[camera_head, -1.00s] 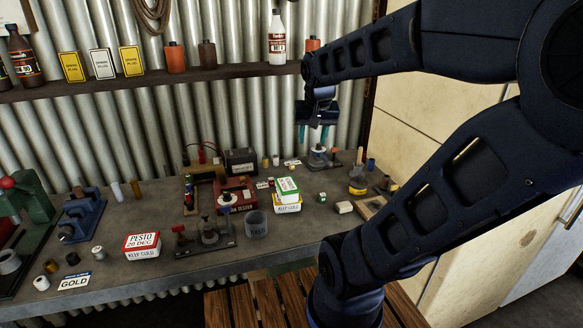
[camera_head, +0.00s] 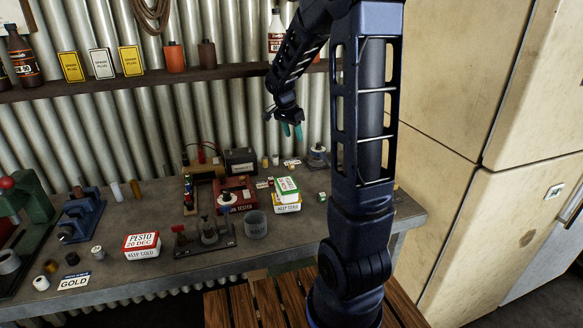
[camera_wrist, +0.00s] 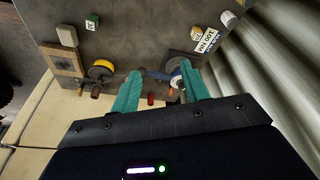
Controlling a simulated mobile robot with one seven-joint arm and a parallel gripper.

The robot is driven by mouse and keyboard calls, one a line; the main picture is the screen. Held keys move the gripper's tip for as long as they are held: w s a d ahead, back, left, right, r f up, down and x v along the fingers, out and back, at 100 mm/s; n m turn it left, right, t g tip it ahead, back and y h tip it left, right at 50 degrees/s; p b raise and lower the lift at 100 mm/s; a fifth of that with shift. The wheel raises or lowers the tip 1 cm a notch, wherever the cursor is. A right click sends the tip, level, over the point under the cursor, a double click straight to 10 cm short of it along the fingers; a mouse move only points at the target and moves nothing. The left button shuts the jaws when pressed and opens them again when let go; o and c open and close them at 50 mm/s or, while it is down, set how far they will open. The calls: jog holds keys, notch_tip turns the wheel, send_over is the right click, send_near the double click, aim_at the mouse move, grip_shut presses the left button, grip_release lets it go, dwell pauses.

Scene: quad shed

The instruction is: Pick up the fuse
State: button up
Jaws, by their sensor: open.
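My gripper (camera_head: 291,130) is open and empty, high above the back of the grey workbench in the head view. Its two teal fingers also show in the wrist view (camera_wrist: 160,72), spread apart over the bench. I cannot tell for sure which item is the fuse. Two small pale and tan cylinders (camera_head: 270,161) stand at the back of the bench, below and left of the gripper in the head view. A white cylinder (camera_wrist: 228,19) stands near the corrugated wall in the wrist view. A small red cylinder (camera_wrist: 151,99) shows between the fingers, lower down.
A printed card (camera_wrist: 207,40) lies near the wall. A yellow-sided roll (camera_wrist: 102,70) and a wooden frame (camera_wrist: 62,58) are at left there. A shelf (camera_head: 150,80) runs above.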

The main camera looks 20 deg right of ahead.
aim_at(291, 163)
jog(key=shift+w+d+f+m+g+h, duration=0.2)
jog(key=shift+w+d+f+m, duration=0.45)
jog(key=shift+w+f, duration=2)
jog(key=shift+w+d+f+m+g+h, duration=0.2)
jog(key=shift+w+f+m, duration=0.95)
jog(key=shift+f, duration=2.75)
jog(key=shift+w+d+f+m+g+h, duration=0.1)
jog(key=shift+w+d+f+m+h, duration=0.35)
jog(key=shift+w+f, duration=2.25)
jog(key=shift+s+f, duration=0.55)
grip_shut()
